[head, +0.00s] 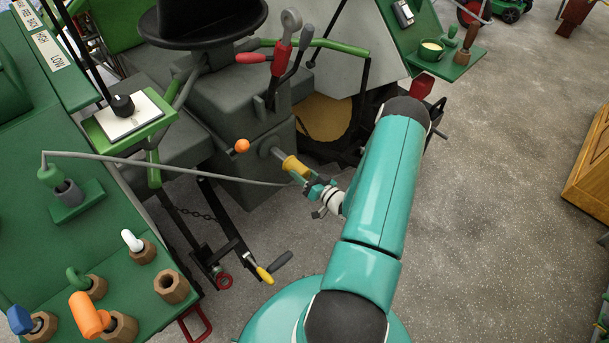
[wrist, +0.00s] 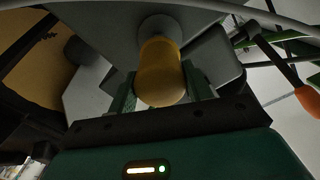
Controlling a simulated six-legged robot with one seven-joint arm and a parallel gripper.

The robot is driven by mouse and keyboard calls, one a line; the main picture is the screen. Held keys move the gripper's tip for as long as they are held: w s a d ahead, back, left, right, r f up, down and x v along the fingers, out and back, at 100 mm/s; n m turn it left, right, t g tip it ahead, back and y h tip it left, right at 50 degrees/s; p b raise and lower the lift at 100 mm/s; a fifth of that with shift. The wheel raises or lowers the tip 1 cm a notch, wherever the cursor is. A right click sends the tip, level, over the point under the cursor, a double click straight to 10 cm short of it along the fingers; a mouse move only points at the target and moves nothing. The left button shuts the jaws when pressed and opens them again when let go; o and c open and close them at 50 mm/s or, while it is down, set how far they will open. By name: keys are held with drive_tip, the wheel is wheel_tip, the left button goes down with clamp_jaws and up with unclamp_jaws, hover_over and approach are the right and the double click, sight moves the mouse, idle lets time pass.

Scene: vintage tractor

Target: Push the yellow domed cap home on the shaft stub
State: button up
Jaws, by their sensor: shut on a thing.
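The yellow domed cap (head: 293,166) sits at the outer end of the grey shaft stub (head: 277,152), which sticks out of a dark grey housing. In the wrist view the cap (wrist: 161,78) lies in line with the pale round stub (wrist: 157,27), its domed end toward me. How far the cap covers the stub is hidden. My gripper (head: 305,180) is at the cap's outer end in the head view. In the wrist view my gripper (wrist: 159,88) has a green finger on each side of the cap and is shut on it.
An orange-knobbed lever (head: 241,146) stands left of the stub; its knob also shows at right in the wrist view (wrist: 309,98). Red-handled levers (head: 282,45) rise above.

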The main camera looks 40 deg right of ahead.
sight(288, 161)
drive_tip(key=shift+w+a, duration=0.15)
drive_tip(key=shift+w, duration=3.8)
drive_tip(key=o, duration=1)
drive_tip(key=shift+o, duration=0.2)
drive_tip(key=s, duration=1.3)
drive_tip(key=shift+s+d, duration=0.2)
drive_tip(key=shift+s, duration=0.2)
